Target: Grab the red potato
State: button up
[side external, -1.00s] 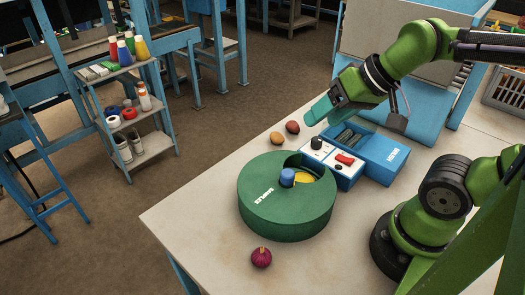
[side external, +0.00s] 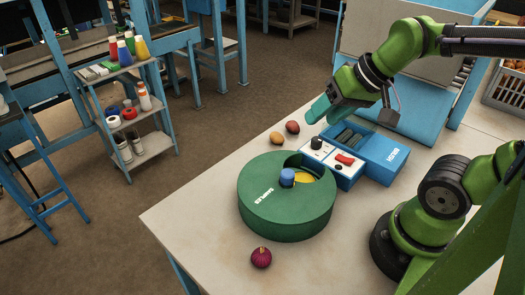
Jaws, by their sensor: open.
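In the side external view a reddish potato (side external: 292,127) lies on the pale table, beyond the green round container and left of the blue box. A tan-orange potato (side external: 277,138) lies just to its left and nearer. My gripper (side external: 318,110) has teal fingers and hangs above and to the right of the reddish potato, apart from it. The fingers overlap in this view, so the gap between them is hard to see. Nothing shows between them.
A green round container (side external: 265,218) with a blue knob (side external: 287,177) stands mid-table. A blue box (side external: 385,160) with a white control panel (side external: 333,160) is right of the potatoes. A red onion (side external: 261,257) lies near the front edge. The table's left part is clear.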

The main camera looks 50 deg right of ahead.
jog(key=w+d+f+m+g, duration=0.1)
jog(key=w+d+f+g, duration=0.15)
jog(key=w+d, duration=0.7)
jog(key=n+g, duration=0.3)
jog(key=n, duration=0.1)
send_over(294, 123)
jog(key=s, duration=0.1)
jog(key=shift+t, duration=0.25)
jog(key=f, duration=1.4)
jog(key=shift+d+f, duration=0.1)
jog(key=shift+d, duration=0.15)
jog(key=shift+w+a+f, duration=0.1)
jog(key=shift+w+f, duration=0.1)
jog(key=shift+f, duration=0.75)
jog(key=shift+w+f, duration=0.15)
jog(key=shift+f, duration=0.8)
jog(key=shift+w+a+f, duration=0.1)
jog(key=shift+w+f, duration=0.1)
jog(key=shift+f, duration=0.75)
jog(key=shift+c, duration=0.4)
jog(key=c, duration=0.7)
